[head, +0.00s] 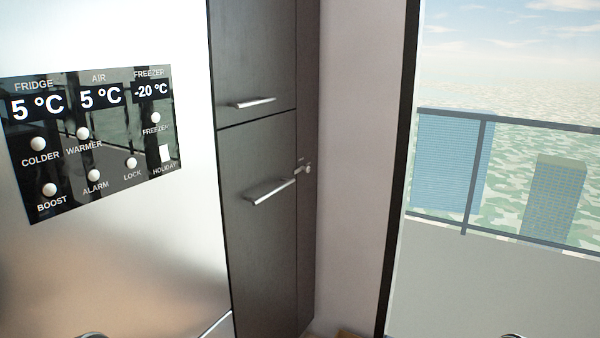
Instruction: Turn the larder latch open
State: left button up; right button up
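A small pale metal latch (304,169) sits at the right edge of the tall dark cabinet, near mid-height. It is small in the head view, and I cannot tell its turned position. The dark cabinet (262,240) has a lower door with a bar handle (270,191) just left of and below the latch. This lower door looks closed. Neither gripper shows in the head view; only slivers of rounded grey parts, perhaps mine, show at the bottom edge.
A steel fridge (120,240) with a black control panel (90,140) stands left of the cabinet. An upper door (255,50) has its own handle (252,103). A pale wall (355,130) and a dark-framed window (500,200) are to the right.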

aim_at(306, 168)
jog(key=i+l, duration=0.3)
jog(key=i, duration=0.2)
jog(key=i+l, duration=0.3)
jog(key=i, duration=0.25)
jog(key=i+l, duration=0.25)
jog(key=i, duration=0.25)
jog(key=i+l, duration=0.3)
jog(key=i, duration=0.25)
jog(key=i+l, duration=0.3)
jog(key=i, duration=0.2)
